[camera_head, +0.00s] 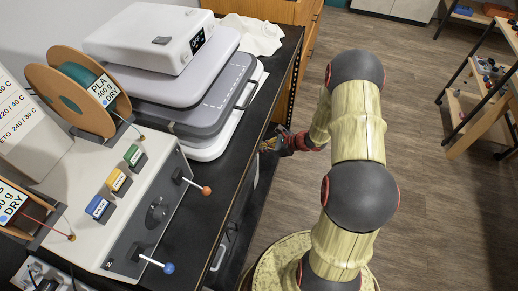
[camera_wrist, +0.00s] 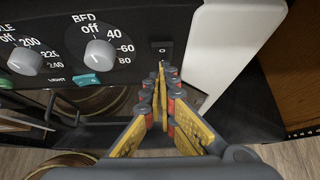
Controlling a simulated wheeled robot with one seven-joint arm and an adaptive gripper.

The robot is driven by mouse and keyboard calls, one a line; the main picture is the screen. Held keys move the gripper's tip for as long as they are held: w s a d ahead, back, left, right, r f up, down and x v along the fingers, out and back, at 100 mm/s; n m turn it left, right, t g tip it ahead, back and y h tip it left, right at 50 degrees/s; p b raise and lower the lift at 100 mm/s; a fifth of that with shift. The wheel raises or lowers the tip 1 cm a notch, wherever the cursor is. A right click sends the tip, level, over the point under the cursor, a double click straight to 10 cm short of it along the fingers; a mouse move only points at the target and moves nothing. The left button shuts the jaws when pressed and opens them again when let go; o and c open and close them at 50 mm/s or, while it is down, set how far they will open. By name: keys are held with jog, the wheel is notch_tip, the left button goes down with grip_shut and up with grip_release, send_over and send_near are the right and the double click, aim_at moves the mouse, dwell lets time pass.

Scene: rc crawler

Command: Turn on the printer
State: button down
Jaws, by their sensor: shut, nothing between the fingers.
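In the wrist view, a black control panel (camera_wrist: 120,45) carries two round grey knobs, one labelled with bed temperatures (camera_wrist: 99,54) and one farther left (camera_wrist: 25,61). A small black rocker switch (camera_wrist: 161,50) marked "O" sits at the panel's right end. My gripper (camera_wrist: 162,70) is shut and empty, its fingertips just below the switch; I cannot tell whether they touch it. In the head view, my gripper (camera_head: 270,144) is low beside the black bench's right edge, and the panel is hidden. Which machine is the printer is not clear from there.
A teal light switch (camera_wrist: 88,79) sits below the bed knob. The floor (camera_head: 420,90) to the right is open.

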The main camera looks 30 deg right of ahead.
jog(key=shift+r+p, duration=0.6)
jog(key=shift+r, duration=0.3)
jog(key=s+f+p+v, duration=0.1)
jog(key=p+v, duration=0.3)
jog(key=v, duration=0.9)
jog(key=shift+d+f, duration=0.15)
jog(key=shift+d, duration=0.4)
jog(key=shift+s+p, duration=0.15)
jog(key=shift+p, duration=0.45)
